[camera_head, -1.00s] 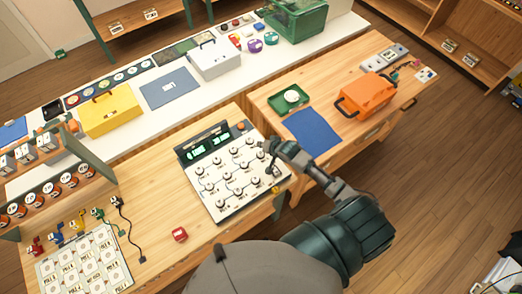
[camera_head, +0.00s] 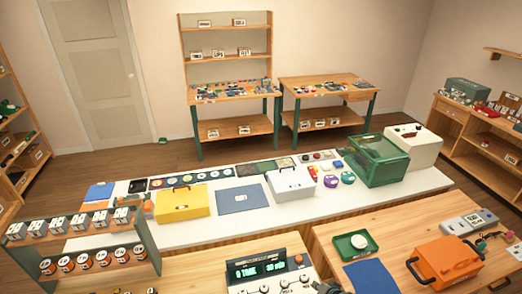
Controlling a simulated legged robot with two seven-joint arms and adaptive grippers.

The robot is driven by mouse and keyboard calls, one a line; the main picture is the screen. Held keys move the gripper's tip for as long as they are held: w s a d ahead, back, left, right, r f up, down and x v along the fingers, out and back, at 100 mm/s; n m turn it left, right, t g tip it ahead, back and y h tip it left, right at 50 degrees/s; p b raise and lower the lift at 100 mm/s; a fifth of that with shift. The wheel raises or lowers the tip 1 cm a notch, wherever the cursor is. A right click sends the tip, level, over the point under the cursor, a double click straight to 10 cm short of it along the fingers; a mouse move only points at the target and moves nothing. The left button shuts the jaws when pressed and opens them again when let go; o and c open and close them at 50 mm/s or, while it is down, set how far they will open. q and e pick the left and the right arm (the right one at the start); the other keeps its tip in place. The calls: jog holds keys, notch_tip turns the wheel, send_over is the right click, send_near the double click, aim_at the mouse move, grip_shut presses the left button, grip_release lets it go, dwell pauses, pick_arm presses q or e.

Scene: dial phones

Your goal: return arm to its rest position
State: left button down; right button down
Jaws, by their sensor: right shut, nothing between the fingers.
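The dial panel (camera_head: 270,277) stands on the near wooden table, with a green lit display at its top and white knobs below. The lower part of the panel is cut off by the bottom edge. My right gripper (camera_head: 326,287) shows only as a small dark piece at the bottom edge, by the panel's right side. It is shut with nothing in it. The rest of my right arm is out of view. My left gripper is not in view.
A yellow toolbox (camera_head: 183,204), a white box (camera_head: 291,184) and a green bin (camera_head: 378,160) stand on the white bench. An orange case (camera_head: 446,263) and green tray (camera_head: 350,246) sit at the right. A rack (camera_head: 88,251) stands at the left.

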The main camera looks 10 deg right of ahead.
jog(key=s+a+n, duration=0.1)
jog(key=s+a, duration=0.1)
jog(key=s, duration=0.1)
jog(key=s+a+f+n+g, duration=0.1)
jog(key=s+a+n, duration=0.1)
jog(key=s, duration=0.2)
jog(key=s+a+f+n+g, duration=0.1)
jog(key=s+a, duration=0.2)
jog(key=shift+s, duration=0.4)
jog(key=s+a+r+n+g+h, duration=0.1)
jog(key=s+r+n+g, duration=0.1)
jog(key=s, duration=0.5)
jog(key=s+a+r+n+g, duration=0.1)
jog(key=s+a+n, duration=0.15)
jog(key=s, duration=0.55)
notch_tip(320, 180, down, 29)
jog(key=s+d+g+b, duration=0.1)
jog(key=s+g+b, duration=0.1)
jog(key=b, duration=0.3)
jog(key=s+d+f+b, duration=0.1)
jog(key=s+f+b, duration=0.1)
jog(key=s+f, duration=0.7)
jog(key=s+d+f+g+b, duration=0.1)
jog(key=s+d+f+b, duration=0.1)
jog(key=s+f, duration=0.7)
notch_tip(320, 180, down, 5)
jog(key=shift+r+n+h, duration=0.15)
jog(key=shift+n+h, duration=0.15)
jog(key=shift+n, duration=0.15)
jog(key=shift+d, duration=0.1)
